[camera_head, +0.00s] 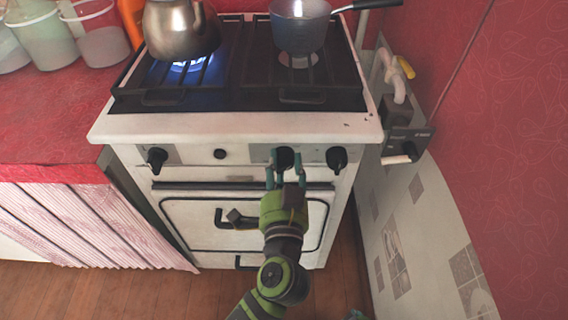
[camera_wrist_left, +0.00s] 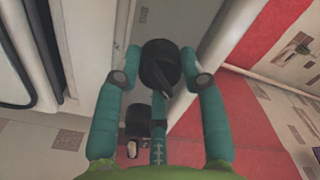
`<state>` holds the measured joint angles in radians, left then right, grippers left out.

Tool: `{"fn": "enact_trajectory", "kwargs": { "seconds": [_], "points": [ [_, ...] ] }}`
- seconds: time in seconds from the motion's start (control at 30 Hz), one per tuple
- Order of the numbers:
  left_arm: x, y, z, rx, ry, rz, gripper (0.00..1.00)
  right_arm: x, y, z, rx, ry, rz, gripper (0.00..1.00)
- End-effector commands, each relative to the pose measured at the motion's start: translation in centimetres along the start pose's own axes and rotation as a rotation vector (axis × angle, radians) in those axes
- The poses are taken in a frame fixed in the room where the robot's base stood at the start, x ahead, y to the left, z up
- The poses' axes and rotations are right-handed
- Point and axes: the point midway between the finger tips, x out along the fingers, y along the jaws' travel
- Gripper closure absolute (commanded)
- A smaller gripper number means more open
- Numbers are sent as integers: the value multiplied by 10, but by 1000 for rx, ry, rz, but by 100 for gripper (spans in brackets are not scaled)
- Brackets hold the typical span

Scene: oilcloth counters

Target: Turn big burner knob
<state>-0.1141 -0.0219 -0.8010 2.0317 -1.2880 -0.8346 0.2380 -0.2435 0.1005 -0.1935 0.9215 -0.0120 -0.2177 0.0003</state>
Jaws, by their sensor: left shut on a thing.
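The white stove's front panel (camera_head: 247,154) carries a row of black knobs. My left gripper (camera_head: 284,168) is at the black knob (camera_head: 285,157) right of the panel's middle, one finger on each side. In the left wrist view, that knob (camera_wrist_left: 160,66) sits between the fingertips of my left gripper (camera_wrist_left: 160,79), shut on it. One black knob (camera_head: 337,158) is to its right, and another knob (camera_head: 157,159) is at the far left. A sliver of teal at the head view's bottom edge looks like my right gripper (camera_head: 357,315); its jaws cannot be made out.
A metal kettle (camera_head: 181,29) stands over a blue flame (camera_head: 187,66) on the left burner. A pot (camera_head: 299,27) stands on the right burner, with no blue flame visible under it. Oven handles (camera_head: 222,218) are below the panel. A wall with a pipe (camera_head: 393,80) is close on the right.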

Motion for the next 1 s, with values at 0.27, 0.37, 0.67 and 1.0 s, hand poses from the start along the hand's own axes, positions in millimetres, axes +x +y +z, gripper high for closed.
{"fn": "enact_trajectory", "kwargs": {
  "seconds": [0.27,0.37,0.67,1.0],
  "points": [
    [0,-1,-1,0,2,-2,92,0,0,0,0,0,0,60],
    [0,-1,-1,-1,2,-2,49,0,0,0,0,0,0,60],
    [-1,0,0,-1,1,-1,49,0,0,0,-1,0,0,60],
    [-52,1,1,0,-2,4,49,0,0,0,-1,0,0,60]
  ]
}}
